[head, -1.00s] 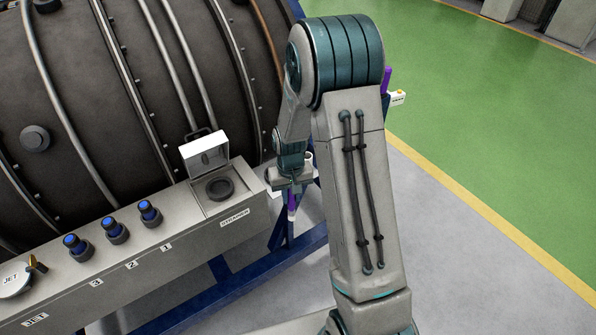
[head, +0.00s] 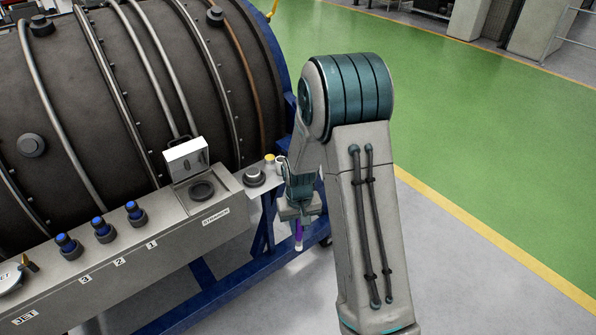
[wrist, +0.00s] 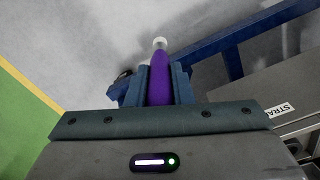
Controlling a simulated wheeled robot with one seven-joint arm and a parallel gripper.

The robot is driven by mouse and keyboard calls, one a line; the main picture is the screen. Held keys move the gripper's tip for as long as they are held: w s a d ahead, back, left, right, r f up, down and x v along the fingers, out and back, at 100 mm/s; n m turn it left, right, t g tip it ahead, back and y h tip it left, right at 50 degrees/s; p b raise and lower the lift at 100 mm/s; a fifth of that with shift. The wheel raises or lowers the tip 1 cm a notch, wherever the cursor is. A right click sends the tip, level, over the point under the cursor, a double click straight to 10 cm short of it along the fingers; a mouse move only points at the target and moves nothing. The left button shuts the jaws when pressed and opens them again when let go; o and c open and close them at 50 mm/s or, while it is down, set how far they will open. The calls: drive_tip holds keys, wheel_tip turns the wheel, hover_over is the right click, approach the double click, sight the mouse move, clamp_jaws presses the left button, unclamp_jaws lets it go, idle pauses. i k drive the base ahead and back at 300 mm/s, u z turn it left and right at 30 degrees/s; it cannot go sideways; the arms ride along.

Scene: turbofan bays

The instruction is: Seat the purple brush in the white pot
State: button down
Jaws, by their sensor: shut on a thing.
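The purple brush (head: 298,234) hangs below my gripper (head: 299,213) in the head view, with a pale tip at its lower end. In the wrist view the brush (wrist: 159,80) lies between the two fingers of my gripper (wrist: 158,85), which are shut on it, and its white tip points away over the grey floor. A white, pot-like rim (head: 281,159) shows just behind my wrist, on the small shelf at the end of the bench. My arm hides most of it, so I cannot tell for sure that it is the white pot. The brush is apart from it.
A dark round fitting (head: 254,178) and a yellow-topped container (head: 269,160) stand on the shelf. The strainer box (head: 201,190) has its lid up. Several blue-topped knobs (head: 98,228) line the bench. The blue engine stand (head: 215,282) runs below; open floor lies right.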

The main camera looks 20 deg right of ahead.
sight(281, 170)
drive_tip(key=z, duration=0.8)
drive_tip(key=i, duration=0.7)
drive_tip(key=u, duration=0.4)
